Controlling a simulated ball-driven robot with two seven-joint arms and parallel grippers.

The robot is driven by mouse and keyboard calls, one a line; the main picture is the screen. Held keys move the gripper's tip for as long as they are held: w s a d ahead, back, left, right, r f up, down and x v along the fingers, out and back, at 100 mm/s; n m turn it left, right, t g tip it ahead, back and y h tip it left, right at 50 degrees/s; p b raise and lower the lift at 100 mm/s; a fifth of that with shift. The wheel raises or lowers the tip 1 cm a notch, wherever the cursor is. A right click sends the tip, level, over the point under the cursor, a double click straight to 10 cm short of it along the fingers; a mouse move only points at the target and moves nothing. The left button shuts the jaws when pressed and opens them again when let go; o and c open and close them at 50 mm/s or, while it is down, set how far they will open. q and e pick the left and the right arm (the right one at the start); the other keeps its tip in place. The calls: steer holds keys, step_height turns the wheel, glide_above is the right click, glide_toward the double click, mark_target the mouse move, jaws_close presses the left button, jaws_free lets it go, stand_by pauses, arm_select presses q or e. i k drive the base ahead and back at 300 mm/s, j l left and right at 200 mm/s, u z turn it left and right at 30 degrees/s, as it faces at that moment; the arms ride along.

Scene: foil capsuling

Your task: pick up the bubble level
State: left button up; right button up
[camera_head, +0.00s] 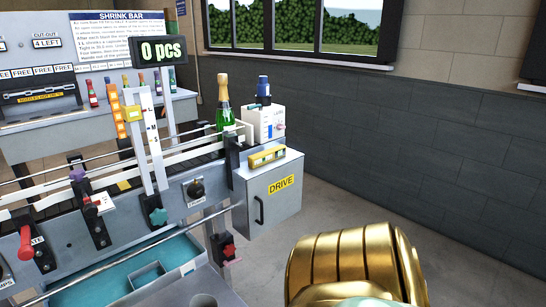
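The bubble level appears to be the short yellow bar (267,156) with a pale strip along it, in the head view. It lies on top of the grey drive box (271,198), near its front edge, in front of the white box with the blue-capped top. Nothing is holding it. Neither of my grippers shows in this view. A gold, ribbed part at the bottom right looks like part of my own body, well below and to the right of the bar.
A green bottle with a gold top (223,103) stands on the conveyor (80,188), left of the white box (266,122). Guide rails and upright posts crowd the left. A teal tray (120,272) lies below. Open floor (345,190) lies right of the drive box.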

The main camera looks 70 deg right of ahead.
mark_target(256, 160)
steer(key=z, duration=2.35)
steer(key=i+l+z, duration=0.2)
steer(key=i+z, duration=0.2)
steer(key=i+l+z, duration=0.1)
steer(key=i+z, duration=0.25)
steer(key=i, duration=0.15)
steer(key=i+z, duration=0.4)
steer(key=i, duration=1.7)
steer(key=i+u, duration=0.3)
steer(key=i, duration=0.25)
steer(key=i+l+u, duration=0.2)
steer(key=i+u, duration=0.15)
steer(key=i, duration=0.15)
steer(key=i+j+u, duration=0.1)
steer(key=u, duration=0.3)
steer(key=i+u, duration=0.4)
steer(key=i+l+u, duration=0.1)
steer(key=u, duration=0.25)
steer(key=i+l+u, duration=0.1)
steer(key=i+u, duration=0.3)
steer(key=k, duration=0.1)
